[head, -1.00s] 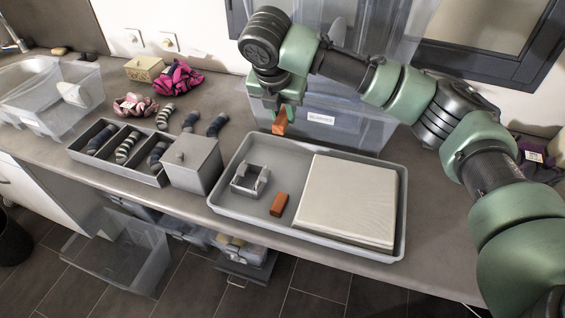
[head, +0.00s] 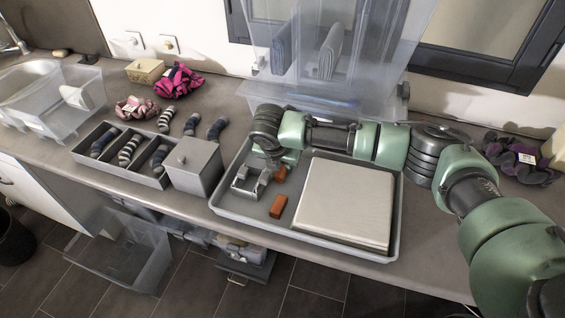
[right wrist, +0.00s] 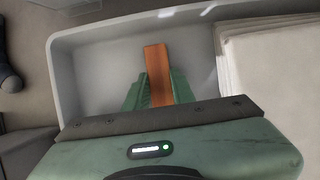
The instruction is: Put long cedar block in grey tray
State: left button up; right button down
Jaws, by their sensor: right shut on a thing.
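The long cedar block (head: 281,173) is orange-brown and held in my right gripper (head: 279,162), low over the back left part of the grey tray (head: 228,205). In the right wrist view the block (right wrist: 155,62) stands out between the two green fingers, inside the tray's rim (right wrist: 62,75). I cannot tell whether it touches the tray floor. The gripper and wrist partly cover it in the head view. My left gripper is not in view.
A second, orange-brown block (head: 278,206) lies in the tray in front. Beside it is a small grey holder (head: 247,184). A pale stack of flat sheets (head: 345,205) fills the tray's right side. A grey lidded box (head: 194,168) stands just left; a clear bin (head: 375,75) stands behind.

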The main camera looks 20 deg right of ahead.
jog(key=c, duration=1.4)
grip_release()
jog(key=shift+o, duration=1.1)
jog(key=b+v, duration=0.1)
jog(key=v, duration=1.1)
jog(key=shift+b, duration=0.3)
jog(key=shift+s, duration=0.1)
